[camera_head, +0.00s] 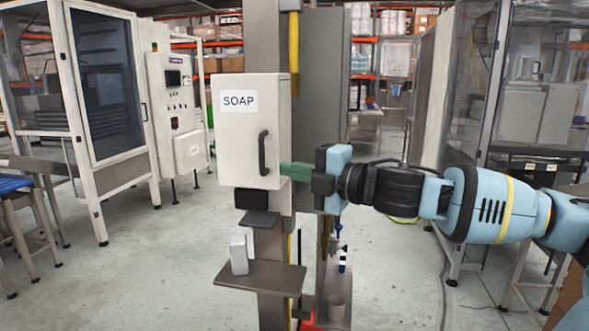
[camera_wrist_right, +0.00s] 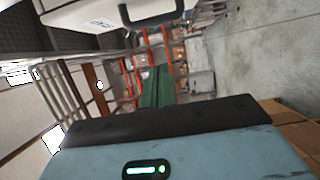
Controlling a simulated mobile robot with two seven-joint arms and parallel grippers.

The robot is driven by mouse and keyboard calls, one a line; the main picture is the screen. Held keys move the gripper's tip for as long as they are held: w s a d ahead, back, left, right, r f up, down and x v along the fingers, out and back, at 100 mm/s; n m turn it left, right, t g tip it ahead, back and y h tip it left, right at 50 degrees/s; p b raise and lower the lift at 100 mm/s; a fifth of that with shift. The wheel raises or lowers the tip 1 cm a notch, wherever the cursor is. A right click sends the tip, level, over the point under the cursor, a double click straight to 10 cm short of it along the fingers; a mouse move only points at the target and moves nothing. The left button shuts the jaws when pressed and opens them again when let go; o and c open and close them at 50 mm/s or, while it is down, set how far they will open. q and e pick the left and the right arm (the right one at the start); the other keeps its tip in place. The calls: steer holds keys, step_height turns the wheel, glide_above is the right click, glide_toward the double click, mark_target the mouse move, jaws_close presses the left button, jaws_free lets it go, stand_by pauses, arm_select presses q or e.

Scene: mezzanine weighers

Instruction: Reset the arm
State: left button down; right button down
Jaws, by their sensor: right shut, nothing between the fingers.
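My right arm comes in from the right in the head view. Its gripper (camera_head: 290,169) has green fingers that are shut with nothing between them. They point left, at the right side of the white soap box (camera_head: 236,152), near its lower edge; I cannot tell whether they touch it. The box is labelled SOAP, has a dark handle and looks shut. In the right wrist view the shut fingers (camera_wrist_right: 157,88) show at the middle, and the box (camera_wrist_right: 88,14) with its handle is at the top. My left gripper is not in view.
The box is mounted on a grey column (camera_head: 268,50). Below it, a small shelf (camera_head: 262,277) bears a white bottle-like item (camera_head: 239,256). Glazed machine enclosures stand left and right, with open floor between.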

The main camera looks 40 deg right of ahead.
steer(key=shift+w, duration=0.1)
stand_by(0.3)
